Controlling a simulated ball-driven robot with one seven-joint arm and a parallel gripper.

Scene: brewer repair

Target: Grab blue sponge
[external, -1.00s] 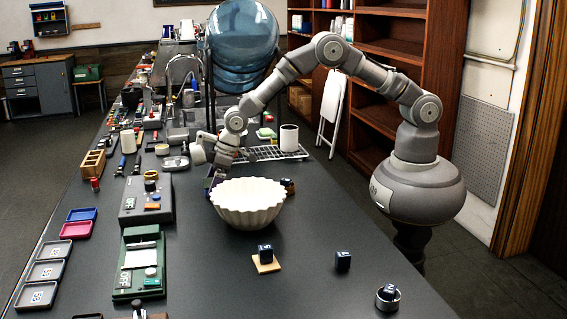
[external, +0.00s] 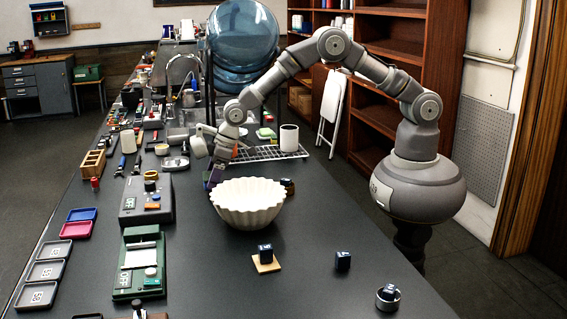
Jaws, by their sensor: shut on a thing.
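My gripper (external: 215,178) is just behind and left of the white fluted bowl (external: 248,203), pointing down, close to the bowl's rim. It is shut on a small blue-purple piece (external: 216,175), which looks like the blue sponge; it is small and partly covered by the fingers. The bowl hides the area below and to the right of it, so I cannot tell whether the piece is clear of the counter.
A wire rack (external: 262,153) with a white cup (external: 289,138) stands behind the bowl. A dark cube on a tan pad (external: 266,264) and another dark cube (external: 343,261) lie in front. Trays and tools line the left side; the right front counter is mostly clear.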

